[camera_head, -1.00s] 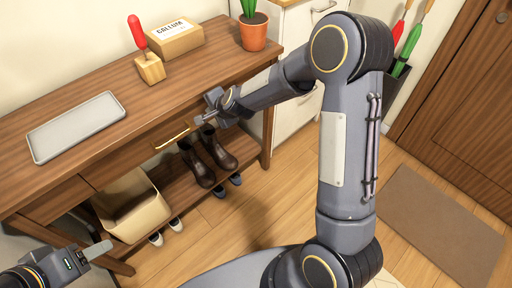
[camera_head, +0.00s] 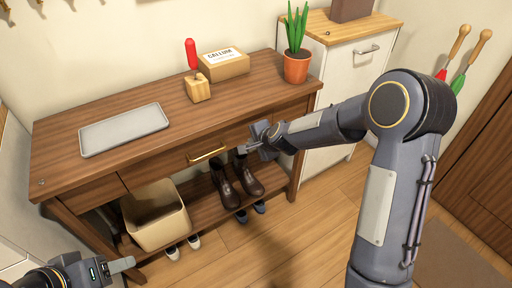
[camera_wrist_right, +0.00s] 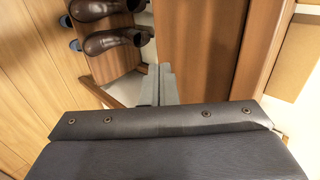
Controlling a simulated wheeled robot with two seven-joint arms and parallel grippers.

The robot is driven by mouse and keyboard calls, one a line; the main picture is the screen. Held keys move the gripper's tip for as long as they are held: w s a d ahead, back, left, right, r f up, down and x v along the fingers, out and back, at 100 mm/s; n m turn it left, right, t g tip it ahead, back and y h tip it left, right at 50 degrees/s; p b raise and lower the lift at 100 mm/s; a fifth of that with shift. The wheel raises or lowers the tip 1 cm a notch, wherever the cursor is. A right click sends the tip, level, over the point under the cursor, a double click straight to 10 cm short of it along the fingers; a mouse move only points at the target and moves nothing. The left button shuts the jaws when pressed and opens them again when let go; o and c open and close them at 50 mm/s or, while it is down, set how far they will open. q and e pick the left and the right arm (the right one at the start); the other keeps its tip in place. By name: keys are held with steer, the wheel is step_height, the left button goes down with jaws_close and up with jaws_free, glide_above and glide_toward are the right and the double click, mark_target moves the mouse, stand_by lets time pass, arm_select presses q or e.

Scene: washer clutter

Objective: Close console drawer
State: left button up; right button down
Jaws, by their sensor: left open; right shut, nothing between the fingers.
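The wooden console table (camera_head: 105,108) stands against the wall. Its drawer front (camera_head: 170,172) has a brass bar handle (camera_head: 207,154). The drawer looks flush or nearly flush with the table; a small gap cannot be told. My right gripper (camera_head: 250,149) is shut and empty, in front of the table's front to the right of the handle. Whether it touches the wood is unclear. In the right wrist view, its fingers (camera_wrist_right: 159,86) point along a brown wooden face (camera_wrist_right: 202,40). My left gripper (camera_head: 122,265) is open and empty at the lower left, away from the drawer.
A grey tray (camera_head: 125,130), a red-handled tool in a wooden block (camera_head: 197,88), a box (camera_head: 223,66) and a potted plant (camera_head: 297,66) are on top. Below are a beige bin (camera_head: 155,217) and brown boots (camera_head: 225,187). A white cabinet (camera_head: 340,85) stands right.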

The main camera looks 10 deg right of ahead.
steer(key=p+v, duration=0.2)
steer(key=v, duration=0.8)
steer(key=s+d+r+n+g+y, duration=0.1)
steer(key=s+r+n, duration=0.3)
steer(key=s, duration=0.3)
steer(key=s+d+r+n+y, duration=0.1)
steer(key=s+r+n, duration=0.25)
steer(key=s, duration=0.35)
steer(key=s+d+f+n+g+h, duration=0.15)
steer(key=s+n, duration=0.35)
steer(key=s, duration=1)
step_height(320, 180, up, 14)
steer(key=p, duration=1.3)
steer(key=shift+d+g+p, duration=0.25)
steer(key=shift+g+p, duration=0.15)
steer(key=shift+g, duration=0.05)
steer(key=shift+w, duration=0.15)
